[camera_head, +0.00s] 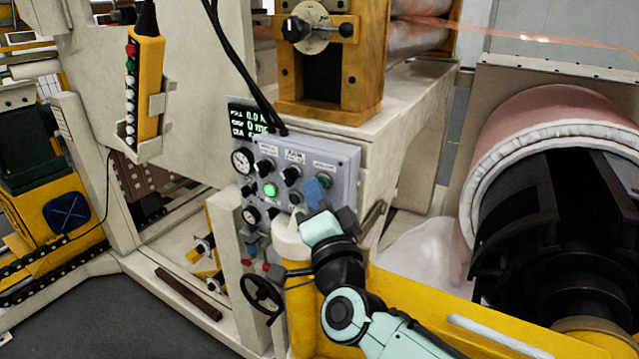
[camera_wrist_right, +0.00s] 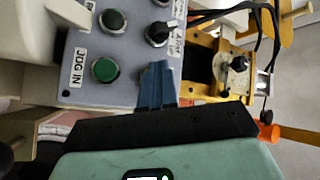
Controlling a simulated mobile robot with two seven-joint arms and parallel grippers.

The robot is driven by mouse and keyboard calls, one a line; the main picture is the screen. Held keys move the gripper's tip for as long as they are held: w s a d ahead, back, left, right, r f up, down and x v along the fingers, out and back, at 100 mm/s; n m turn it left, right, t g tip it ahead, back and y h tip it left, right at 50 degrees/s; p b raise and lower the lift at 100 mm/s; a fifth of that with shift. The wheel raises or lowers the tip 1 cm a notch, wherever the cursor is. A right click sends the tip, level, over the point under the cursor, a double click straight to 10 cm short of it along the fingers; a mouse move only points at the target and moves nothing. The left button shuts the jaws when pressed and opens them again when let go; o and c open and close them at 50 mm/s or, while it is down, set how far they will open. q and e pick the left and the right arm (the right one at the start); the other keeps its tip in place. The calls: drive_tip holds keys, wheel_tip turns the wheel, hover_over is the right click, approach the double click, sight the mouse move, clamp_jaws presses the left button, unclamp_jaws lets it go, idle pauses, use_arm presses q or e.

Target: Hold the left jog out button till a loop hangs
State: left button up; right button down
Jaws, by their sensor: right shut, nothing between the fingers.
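The grey control panel (camera_head: 335,158) carries knobs, gauges and a lit green button (camera_head: 270,190). In the right wrist view a dark green button (camera_wrist_right: 105,69) sits beside a "JOG IN" label (camera_wrist_right: 78,66). Another dark button (camera_wrist_right: 113,21) is above it in that picture, its label cut off, so I cannot tell whether it is jog out. My right gripper (camera_head: 315,191) is shut and empty, its blue fingers over the panel's lower right. In the wrist view the fingertips (camera_wrist_right: 157,68) are beside the green button, apart from it. My left gripper is out of view.
A copper foil web (camera_head: 440,27) runs at the upper right, with a large copper roll (camera_head: 560,113) below. A yellow pendant (camera_head: 146,85) hangs at the left. Black cables (camera_head: 238,65) drop near the display (camera_head: 247,120). A handwheel (camera_head: 262,297) is below the panel.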

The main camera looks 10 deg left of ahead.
drive_tip(key=shift+s+a, duration=0.25)
drive_tip(key=shift+s, duration=0.5)
drive_tip(key=shift+s+a, duration=0.3)
drive_tip(key=shift+s, duration=0.5)
drive_tip(key=shift+s+a, duration=0.3)
drive_tip(key=shift+s, duration=0.5)
drive_tip(key=shift+s+a, duration=0.3)
drive_tip(key=shift+s, duration=0.5)
